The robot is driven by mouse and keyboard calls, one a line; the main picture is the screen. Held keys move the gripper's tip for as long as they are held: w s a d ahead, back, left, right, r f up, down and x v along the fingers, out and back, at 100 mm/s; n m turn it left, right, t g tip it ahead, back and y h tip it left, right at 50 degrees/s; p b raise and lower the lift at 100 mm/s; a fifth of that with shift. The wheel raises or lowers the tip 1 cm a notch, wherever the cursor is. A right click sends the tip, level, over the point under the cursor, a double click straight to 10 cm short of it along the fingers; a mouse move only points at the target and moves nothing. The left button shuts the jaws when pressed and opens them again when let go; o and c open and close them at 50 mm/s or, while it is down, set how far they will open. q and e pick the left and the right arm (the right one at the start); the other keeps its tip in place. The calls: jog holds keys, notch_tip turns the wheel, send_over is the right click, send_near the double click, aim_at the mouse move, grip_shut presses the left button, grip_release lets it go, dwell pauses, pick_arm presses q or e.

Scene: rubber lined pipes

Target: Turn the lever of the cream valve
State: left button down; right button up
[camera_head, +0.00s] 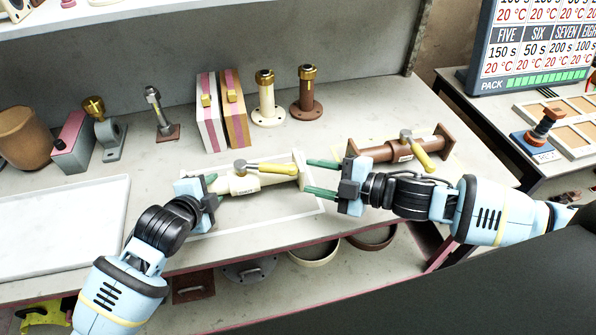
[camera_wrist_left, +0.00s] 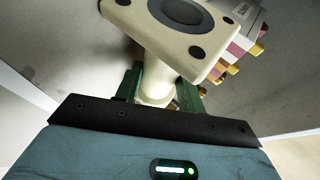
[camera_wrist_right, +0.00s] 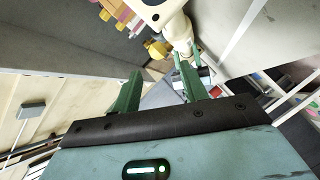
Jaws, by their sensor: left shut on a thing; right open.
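The cream valve (camera_head: 242,186) lies on its side in the white-edged area at the front of the bench. Its yellow lever (camera_head: 272,169) points right, roughly along the pipe. My left gripper (camera_head: 212,188) is shut on the valve's left part; the left wrist view shows the cream pipe (camera_wrist_left: 157,88) between the green fingers, behind a square flange (camera_wrist_left: 175,25). My right gripper (camera_head: 312,178) is open and empty, beside the valve's right end, fingers pointing left. In the right wrist view the valve (camera_wrist_right: 178,30) and lever (camera_wrist_right: 157,49) lie beyond the fingertips.
A brown valve (camera_head: 385,150) with a yellow lever lies just behind my right gripper. Cream (camera_head: 267,100) and brown (camera_head: 306,95) upright flanged pipes and striped blocks (camera_head: 222,112) stand at the back. A white slab (camera_head: 60,225) lies at left.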

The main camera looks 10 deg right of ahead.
jog(key=shift+v, duration=0.95)
jog(key=shift+s+a+f, duration=0.1)
jog(key=shift+f, duration=0.05)
jog(key=c, duration=0.5)
jog(key=s+a+f, duration=0.1)
jog(key=s+a+f+n+t, duration=0.1)
jog(key=f, duration=0.1)
jog(key=s+a+f+n+h, duration=0.1)
jog(key=a+f, duration=0.1)
jog(key=shift+f+t, duration=0.2)
jog(key=shift+t, duration=0.2)
grip_shut()
jog(key=shift+s+a+f+t+h, duration=0.2)
jog(key=shift+s+a+t+h, duration=0.05)
jog(key=shift+s+t+h, duration=0.05)
jog(key=shift+s+a+f+t+h, duration=0.2)
jog(key=shift+s+a+t+h, duration=0.1)
jog(key=shift+s+t, duration=0.3)
jog(key=shift+s+a+t, duration=0.15)
jog(key=shift+s+t, duration=0.4)
jog(key=shift+t, duration=0.15)
jog(key=shift+s+a+r+n+t+h, duration=0.1)
jog(key=shift+s+r+n+t+h, duration=0.15)
jog(key=shift+s+t, duration=0.3)
jog(key=shift+s+r+t+h, duration=0.1)
jog(key=shift+s+t+h, duration=0.3)
jog(key=shift+s, duration=0.25)
jog(key=shift+s+a+r+n+t+h, duration=0.15)
jog(key=shift+s+r+t+h, duration=0.1)
jog(key=shift+s+t, duration=0.35)
